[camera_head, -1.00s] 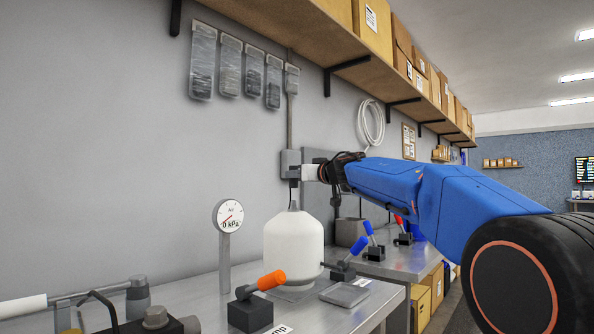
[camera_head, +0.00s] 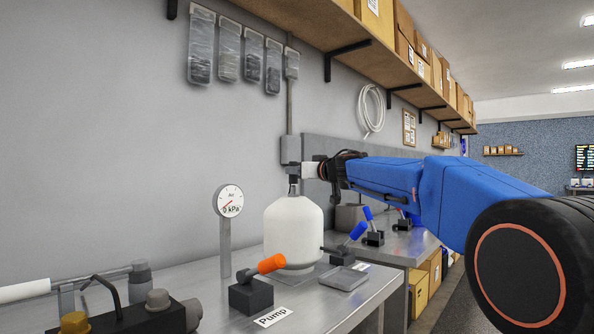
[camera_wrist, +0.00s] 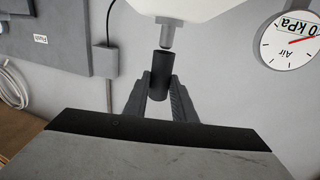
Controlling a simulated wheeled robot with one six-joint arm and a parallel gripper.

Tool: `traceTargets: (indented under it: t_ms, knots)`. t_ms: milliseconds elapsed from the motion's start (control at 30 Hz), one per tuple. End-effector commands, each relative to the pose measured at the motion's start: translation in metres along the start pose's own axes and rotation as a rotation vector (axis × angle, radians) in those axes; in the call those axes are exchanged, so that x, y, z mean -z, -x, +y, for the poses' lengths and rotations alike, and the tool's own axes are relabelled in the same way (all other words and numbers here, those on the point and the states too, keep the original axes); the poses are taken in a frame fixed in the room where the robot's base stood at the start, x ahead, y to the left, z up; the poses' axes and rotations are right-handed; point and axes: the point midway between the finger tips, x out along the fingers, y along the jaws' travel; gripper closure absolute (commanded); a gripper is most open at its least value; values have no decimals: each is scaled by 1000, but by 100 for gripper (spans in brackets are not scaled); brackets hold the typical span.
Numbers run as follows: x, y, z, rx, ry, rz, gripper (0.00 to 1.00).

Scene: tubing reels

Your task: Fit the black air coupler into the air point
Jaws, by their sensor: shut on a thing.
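The black air coupler (camera_wrist: 161,75) is a short dark cylinder between the two fingers of my gripper (camera_wrist: 160,98) in the wrist view. My gripper is shut on it. A grey stub (camera_wrist: 167,36) on the white rounded vessel (camera_wrist: 200,8) lines up closely with the coupler's open end; it may be the air point. I cannot tell whether stub and coupler touch. In the head view my gripper (camera_head: 295,172) is above the white vessel (camera_head: 293,232), with a small dark piece, likely the coupler (camera_head: 293,188), just over the vessel's top.
An Air gauge (camera_head: 230,202) stands left of the vessel. An orange-handled lever (camera_head: 268,265) and a blue-handled lever (camera_head: 355,235) are on the metal bench (camera_head: 215,275). A grey wall box (camera_head: 290,148) is close behind my gripper. A shelf (camera_head: 330,50) with boxes runs above.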

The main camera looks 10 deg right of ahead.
Motion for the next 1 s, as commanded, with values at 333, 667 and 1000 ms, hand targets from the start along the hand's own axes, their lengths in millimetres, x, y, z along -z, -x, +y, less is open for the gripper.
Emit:
traceTargets:
  t_ms: [333, 667, 1000]
  knots:
    - [-8, 0, 0, 0, 1, 0, 100]
    - [-17, 0, 0, 0, 0, -1, 100]
    - [-24, 0, 0, 0, 0, 0, 100]
